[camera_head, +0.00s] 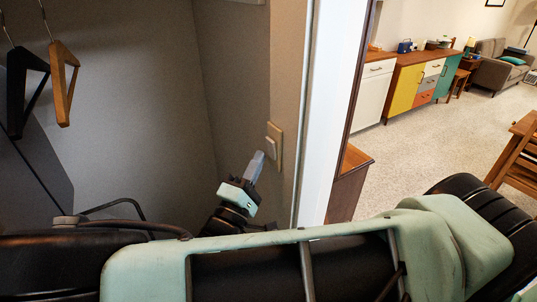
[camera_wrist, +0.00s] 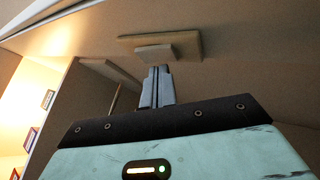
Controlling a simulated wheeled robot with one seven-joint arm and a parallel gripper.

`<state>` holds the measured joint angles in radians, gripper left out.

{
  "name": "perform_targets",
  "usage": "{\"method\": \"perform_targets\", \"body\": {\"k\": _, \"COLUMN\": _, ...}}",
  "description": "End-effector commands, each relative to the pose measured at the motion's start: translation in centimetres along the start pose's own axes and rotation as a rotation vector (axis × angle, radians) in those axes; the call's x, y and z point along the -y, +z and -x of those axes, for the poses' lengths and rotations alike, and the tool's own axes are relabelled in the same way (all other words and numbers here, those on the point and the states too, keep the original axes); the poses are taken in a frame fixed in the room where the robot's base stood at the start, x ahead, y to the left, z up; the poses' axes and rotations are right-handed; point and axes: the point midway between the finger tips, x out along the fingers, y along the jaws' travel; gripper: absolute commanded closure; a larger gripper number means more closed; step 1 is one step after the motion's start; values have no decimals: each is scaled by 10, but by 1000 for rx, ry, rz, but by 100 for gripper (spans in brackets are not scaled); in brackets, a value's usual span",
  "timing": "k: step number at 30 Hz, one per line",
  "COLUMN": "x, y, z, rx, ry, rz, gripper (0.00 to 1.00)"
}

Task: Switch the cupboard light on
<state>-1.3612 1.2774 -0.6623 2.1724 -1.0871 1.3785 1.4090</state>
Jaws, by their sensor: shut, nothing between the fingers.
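The light switch (camera_head: 274,145) is a small pale beige plate with a raised rocker, on the cupboard's side wall near the door frame. In the wrist view the switch (camera_wrist: 188,46) shows at the upper middle, with its rocker at the fingertips. My gripper (camera_head: 258,157) is shut and empty, its grey fingers pointing up at the switch. In the wrist view my gripper (camera_wrist: 156,70) has its tips at or very near the rocker's edge. I cannot tell whether they touch it. No lamp shows in the head view, and the cupboard inside looks dim.
A black hanger (camera_head: 20,90) and a wooden hanger (camera_head: 63,80) hang at the left. A white door frame (camera_head: 332,110) stands right of the switch. Beyond it is a room with a colourful sideboard (camera_head: 420,82) and a sofa (camera_head: 495,70). Warm-lit shelves (camera_wrist: 40,85) show in the wrist view.

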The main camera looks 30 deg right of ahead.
Motion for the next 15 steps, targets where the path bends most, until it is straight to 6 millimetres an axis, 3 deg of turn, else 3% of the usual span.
{"method": "perform_targets", "body": {"k": 15, "x": -5, "y": -5, "z": 7, "rx": -1, "ry": 0, "rz": 0, "gripper": 100}}
